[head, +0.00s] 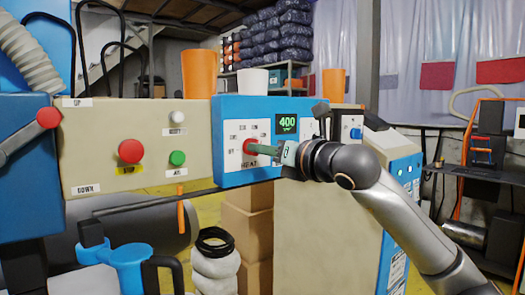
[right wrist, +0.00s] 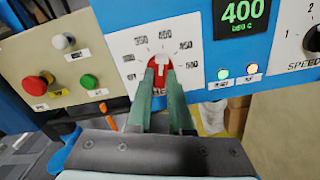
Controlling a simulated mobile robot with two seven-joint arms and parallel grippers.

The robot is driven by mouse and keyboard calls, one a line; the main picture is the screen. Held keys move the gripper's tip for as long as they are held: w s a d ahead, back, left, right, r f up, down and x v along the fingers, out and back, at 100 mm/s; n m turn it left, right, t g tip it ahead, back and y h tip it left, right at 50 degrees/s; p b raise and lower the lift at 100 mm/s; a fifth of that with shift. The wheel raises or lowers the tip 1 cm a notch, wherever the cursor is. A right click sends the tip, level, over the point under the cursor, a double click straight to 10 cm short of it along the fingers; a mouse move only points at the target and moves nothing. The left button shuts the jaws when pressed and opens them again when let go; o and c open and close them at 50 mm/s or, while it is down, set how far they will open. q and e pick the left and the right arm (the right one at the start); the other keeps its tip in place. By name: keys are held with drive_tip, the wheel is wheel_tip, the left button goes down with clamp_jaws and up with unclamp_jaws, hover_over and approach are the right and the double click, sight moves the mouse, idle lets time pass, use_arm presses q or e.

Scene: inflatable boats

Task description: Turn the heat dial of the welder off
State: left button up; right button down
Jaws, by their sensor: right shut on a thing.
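The welder's blue panel (head: 232,115) faces me in the head view, with a red heat dial (head: 249,147) above the word HEAT. A green display (head: 288,123) to its upper right reads 400. My right gripper (head: 258,152) reaches in from the right and is shut on the dial. In the right wrist view the two green fingers sit on either side of the red dial (right wrist: 160,63), whose pale pointer mark shows between them. Number labels ring the dial; the fingers hide its lower part. I cannot tell exactly which label the pointer faces. My left gripper is not in view.
A beige panel (head: 100,130) to the left carries a red stop button (head: 131,151), a green button (head: 178,158) and a white button (head: 177,118). A speed dial (right wrist: 313,38) is right of the display.

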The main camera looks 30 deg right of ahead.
drive_tip(key=n+p, duration=0.1)
drive_tip(key=n, duration=2.2)
drive_tip(key=shift+d+r+p, duration=0.15)
drive_tip(key=shift+p, duration=0.25)
drive_tip(key=shift+n, duration=0.4)
drive_tip(key=c, duration=0.8)
unclamp_jaws()
